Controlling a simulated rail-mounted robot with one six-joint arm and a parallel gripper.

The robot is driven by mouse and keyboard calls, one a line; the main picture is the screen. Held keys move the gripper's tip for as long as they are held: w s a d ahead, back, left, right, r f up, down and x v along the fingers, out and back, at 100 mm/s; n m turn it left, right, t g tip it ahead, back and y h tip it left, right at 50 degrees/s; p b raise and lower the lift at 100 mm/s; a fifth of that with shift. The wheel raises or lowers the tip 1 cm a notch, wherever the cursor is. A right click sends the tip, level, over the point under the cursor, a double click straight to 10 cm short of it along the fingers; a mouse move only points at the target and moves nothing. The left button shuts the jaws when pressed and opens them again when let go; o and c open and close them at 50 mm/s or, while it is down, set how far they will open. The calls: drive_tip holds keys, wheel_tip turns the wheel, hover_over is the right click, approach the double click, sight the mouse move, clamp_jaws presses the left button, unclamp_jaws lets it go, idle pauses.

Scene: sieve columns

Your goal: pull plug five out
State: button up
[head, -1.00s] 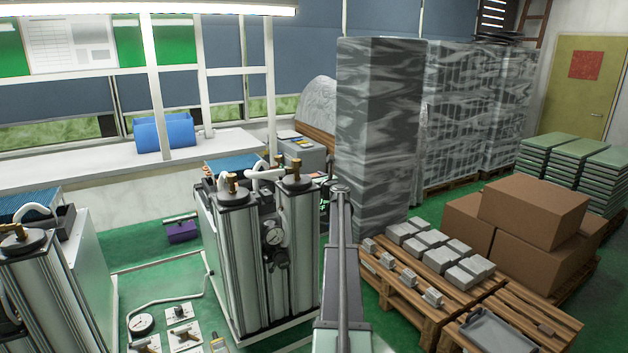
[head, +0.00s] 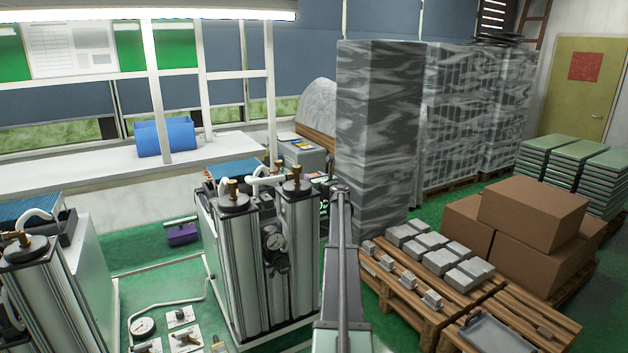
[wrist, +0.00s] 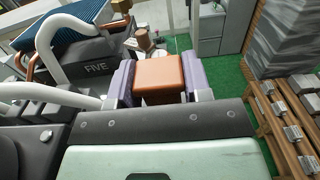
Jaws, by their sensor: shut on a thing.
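In the wrist view, an orange block-shaped plug (wrist: 158,76) sits between the two purple fingers of my gripper (wrist: 160,84). The fingers are shut on its sides. A dark block labelled FIVE (wrist: 95,68) lies just left of the gripper. The plug's far end is hidden, so I cannot tell whether it is seated or free. In the head view, my arm reaches toward the right side of the sieve column unit (head: 262,260). The gripper and plug are not clear there.
A wrapped stack (head: 372,130) stands behind my arm. A pallet with grey blocks (head: 402,293) is to the right. Another column unit (head: 45,285) stands at the left.

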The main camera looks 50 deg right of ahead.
drive_tip(key=shift+r, duration=0.2)
drive_tip(key=o, duration=1.1)
drive_tip(key=v, duration=1)
drive_tip(key=shift+s+a, duration=0.15)
drive_tip(key=shift+s, duration=0.25)
